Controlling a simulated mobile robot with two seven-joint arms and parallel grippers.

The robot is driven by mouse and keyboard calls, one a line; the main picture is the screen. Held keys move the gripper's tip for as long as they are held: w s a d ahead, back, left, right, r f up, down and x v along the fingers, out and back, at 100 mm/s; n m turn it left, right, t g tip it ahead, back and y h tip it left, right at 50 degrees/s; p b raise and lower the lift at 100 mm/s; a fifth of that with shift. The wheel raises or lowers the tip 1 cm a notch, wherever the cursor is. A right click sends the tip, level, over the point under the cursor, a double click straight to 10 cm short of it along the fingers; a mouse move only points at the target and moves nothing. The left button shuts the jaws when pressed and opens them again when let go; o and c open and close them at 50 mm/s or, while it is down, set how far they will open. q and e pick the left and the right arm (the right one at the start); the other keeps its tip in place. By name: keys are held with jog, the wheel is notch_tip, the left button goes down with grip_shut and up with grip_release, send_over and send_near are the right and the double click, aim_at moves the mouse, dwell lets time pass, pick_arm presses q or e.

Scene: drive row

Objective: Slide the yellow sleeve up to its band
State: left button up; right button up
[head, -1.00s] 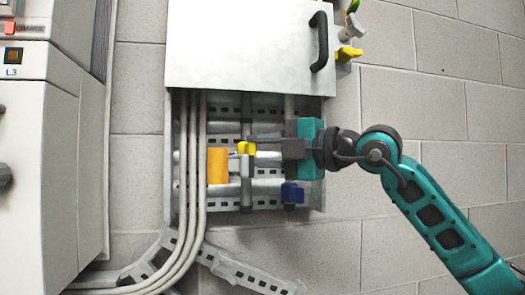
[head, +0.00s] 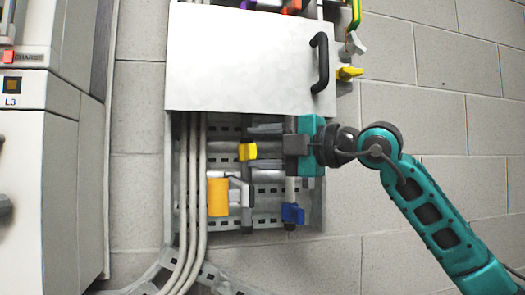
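The yellow sleeve (head: 247,151) is a small yellow block on a grey upright rod (head: 248,188) inside the open lower part of the wall cabinet. My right gripper (head: 262,146) reaches in from the right, its dark fingers pointing left at the sleeve. It appears shut on the sleeve, though the fingers show poorly. I cannot make out the band on the rod. My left gripper is not in view.
A white cover (head: 245,60) with a black handle (head: 320,62) hangs just above my gripper. Grey pipes (head: 192,200) run down the left side.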

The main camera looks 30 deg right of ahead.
jog(key=shift+o, duration=0.5)
jog(key=shift+f, duration=0.1)
jog(key=b+v, duration=0.4)
jog(key=v, duration=0.9)
jog(key=shift+w+d, duration=0.1)
